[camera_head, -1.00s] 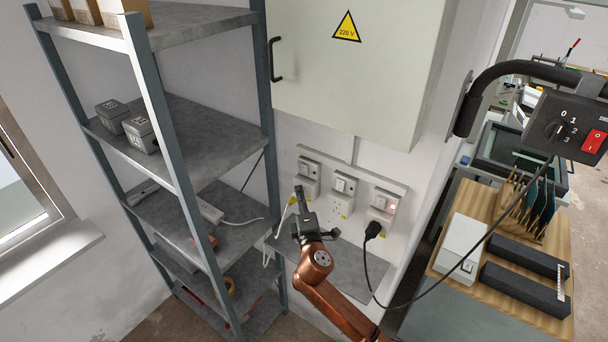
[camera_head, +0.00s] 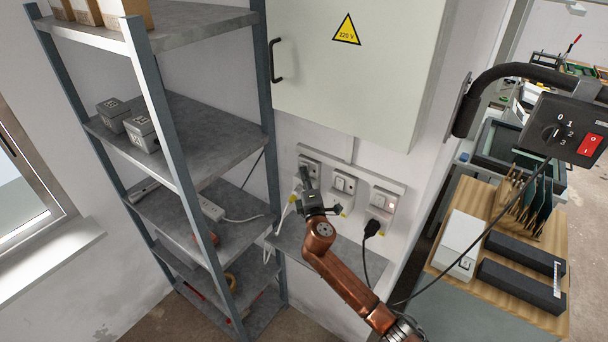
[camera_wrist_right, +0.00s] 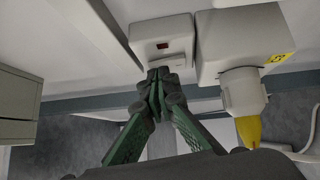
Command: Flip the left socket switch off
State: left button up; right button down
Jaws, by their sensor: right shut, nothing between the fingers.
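The left socket (camera_head: 310,163) is the leftmost of three white wall sockets under the grey cabinet. In the right wrist view its switch block (camera_wrist_right: 150,34) shows a small dark red window and a pale rocker. A white plug (camera_wrist_right: 243,92) with a yellow cable end sits in the socket beside it. My right gripper (camera_head: 302,178) is shut and empty, in front of the left socket and hiding part of it. In the wrist view its fingertips (camera_wrist_right: 158,78) are at the rocker's edge; I cannot tell whether they touch. My left gripper is not in view.
The middle socket (camera_head: 343,184) and right socket (camera_head: 381,203) are close by on the right, the latter with a black plug (camera_head: 371,229) and cable. The grey cabinet (camera_head: 355,80) overhangs above. A metal shelf (camera_head: 190,140) stands at the left.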

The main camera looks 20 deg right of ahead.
jog(key=shift+w+d+r, duration=0.1)
jog(key=shift+w+r, duration=0.05)
jog(key=shift+s+a, duration=0.2)
jog(key=shift+a, duration=0.2)
jog(key=shift+s+a+r+p, duration=0.15)
jog(key=shift+s+a+p, duration=0.15)
jog(key=shift+s+a, duration=0.25)
jog(key=shift+s+a+r+p, duration=0.1)
jog(key=shift+s+a+p, duration=0.2)
jog(key=shift+a, duration=0.4)
jog(key=s+a+b, duration=0.1)
jog(key=s, duration=0.9)
jog(key=shift+r+b, duration=0.35)
jog(key=shift+r, duration=0.05)
jog(key=shift+s, duration=0.1)
jog(key=shift+a, duration=0.1)
